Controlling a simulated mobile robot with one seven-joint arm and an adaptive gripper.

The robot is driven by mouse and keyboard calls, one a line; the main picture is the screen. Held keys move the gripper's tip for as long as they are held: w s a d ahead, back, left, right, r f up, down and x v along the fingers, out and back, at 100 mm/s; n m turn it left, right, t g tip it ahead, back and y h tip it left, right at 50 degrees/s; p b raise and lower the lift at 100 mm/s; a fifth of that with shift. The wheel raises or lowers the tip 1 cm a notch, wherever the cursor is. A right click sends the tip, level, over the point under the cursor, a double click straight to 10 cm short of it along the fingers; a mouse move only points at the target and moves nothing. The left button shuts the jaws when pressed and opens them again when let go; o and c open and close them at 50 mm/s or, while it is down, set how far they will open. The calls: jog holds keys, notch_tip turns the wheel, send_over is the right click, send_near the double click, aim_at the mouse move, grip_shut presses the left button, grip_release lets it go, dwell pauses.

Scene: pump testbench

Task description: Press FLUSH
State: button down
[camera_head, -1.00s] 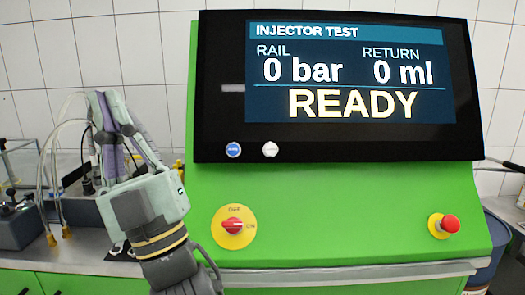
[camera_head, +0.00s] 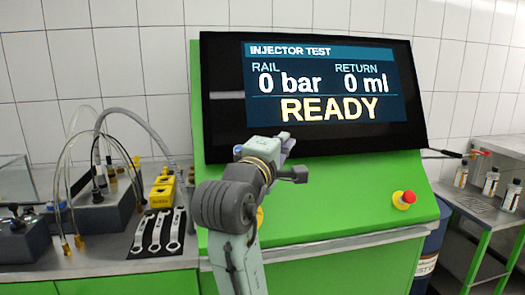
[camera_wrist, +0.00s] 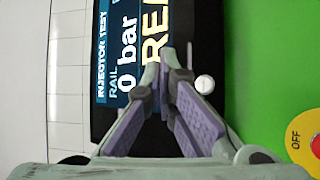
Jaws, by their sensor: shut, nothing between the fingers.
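The test bench's black panel (camera_head: 415,150) carries a lit screen (camera_head: 330,85) reading INJECTOR TEST, 0 bar, 0 ml and READY. At its lower edge a blue button (camera_head: 237,150) shows beside my wrist, partly covered. A white button (camera_wrist: 204,84) is clear in the wrist view, just right of my fingertips; my gripper hides it in the head view. No button label is readable now. My gripper (camera_wrist: 175,68) is shut and empty, its tips in front of the panel's lower edge. It also shows in the head view (camera_head: 286,143). I cannot tell whether it touches the panel.
A red emergency-stop button (camera_head: 404,198) sits on the green front at right. Bottles (camera_head: 490,183) stand on a right-hand shelf.

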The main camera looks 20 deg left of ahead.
jog(key=shift+w+d+f+h, duration=0.1)
jog(key=shift+d+f+h, duration=0.2)
jog(key=shift+d, duration=0.1)
jog(key=w+a+f+b, duration=0.2)
jog(key=w+a+f, duration=0.1)
jog(key=w, duration=0.3)
jog(key=shift+w+a+f+b, duration=0.3)
jog(key=shift+a+f, duration=0.05)
jog(key=shift+a, duration=0.4)
jog(key=shift+w+a, duration=0.1)
dwell(1.1)
jog(key=shift+w+a+f, duration=0.1)
jog(key=shift+w+f, duration=0.05)
jog(key=shift+w, duration=0.05)
jog(key=shift+w+a+f+p, duration=0.25)
jog(key=shift+w+p, duration=0.05)
jog(key=shift+w, duration=0.05)
dwell(1.0)
jog(key=shift+s+d+r+p, duration=0.35)
jog(key=shift+s+d, duration=0.05)
jog(key=shift+s, duration=0.3)
